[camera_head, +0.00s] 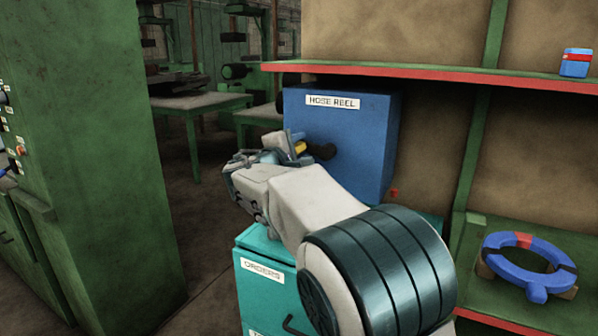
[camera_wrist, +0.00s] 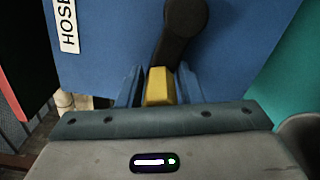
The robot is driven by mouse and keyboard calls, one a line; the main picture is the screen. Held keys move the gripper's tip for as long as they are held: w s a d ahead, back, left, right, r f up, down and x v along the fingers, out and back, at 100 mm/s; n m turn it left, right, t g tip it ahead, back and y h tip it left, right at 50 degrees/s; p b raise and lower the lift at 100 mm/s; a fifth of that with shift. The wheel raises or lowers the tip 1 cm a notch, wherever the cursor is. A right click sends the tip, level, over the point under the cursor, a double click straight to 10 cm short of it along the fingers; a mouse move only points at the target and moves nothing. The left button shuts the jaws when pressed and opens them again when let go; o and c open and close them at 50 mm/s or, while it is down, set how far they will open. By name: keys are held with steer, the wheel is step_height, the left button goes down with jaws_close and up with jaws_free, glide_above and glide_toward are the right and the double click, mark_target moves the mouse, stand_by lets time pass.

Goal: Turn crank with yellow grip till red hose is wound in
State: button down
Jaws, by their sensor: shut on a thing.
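The blue hose reel box (camera_head: 350,125) stands on a teal cabinet and carries a "HOSE REEL" label. Its dark crank arm (camera_wrist: 180,35) shows in the wrist view, running from a round hub at the top down to the yellow grip (camera_wrist: 159,88). My gripper (camera_head: 297,148) is at the left part of the box front, with its fingers shut on the yellow grip (camera_head: 300,147). In the wrist view the two blue fingers of my gripper (camera_wrist: 159,90) flank the grip. A small red piece (camera_head: 394,192), perhaps the hose end, shows at the box's lower right.
The teal cabinet (camera_head: 262,262) labelled "ORDERS" stands below. To the right are shelves with a blue ring (camera_head: 520,276) and a small blue-red box (camera_head: 575,63). A tall green cabinet (camera_head: 90,130) stands left, with open floor (camera_head: 205,215) between.

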steer(key=shift+s+d+r+m+b, duration=0.1)
steer(key=shift+d+r+m+b, duration=0.1)
steer(key=shift+r+m+b, duration=0.85)
steer(key=shift+f, duration=0.1)
steer(key=c, duration=1.2)
jaws_free()
steer(key=shift+o, duration=0.2)
steer(key=shift+f, duration=0.1)
steer(key=shift+f, duration=0.1)
steer(key=shift+s+a, duration=0.1)
steer(key=shift+s, duration=0.1)
steer(key=v, duration=1.3)
steer(key=shift+s+b, duration=0.2)
steer(key=shift+b, duration=0.25)
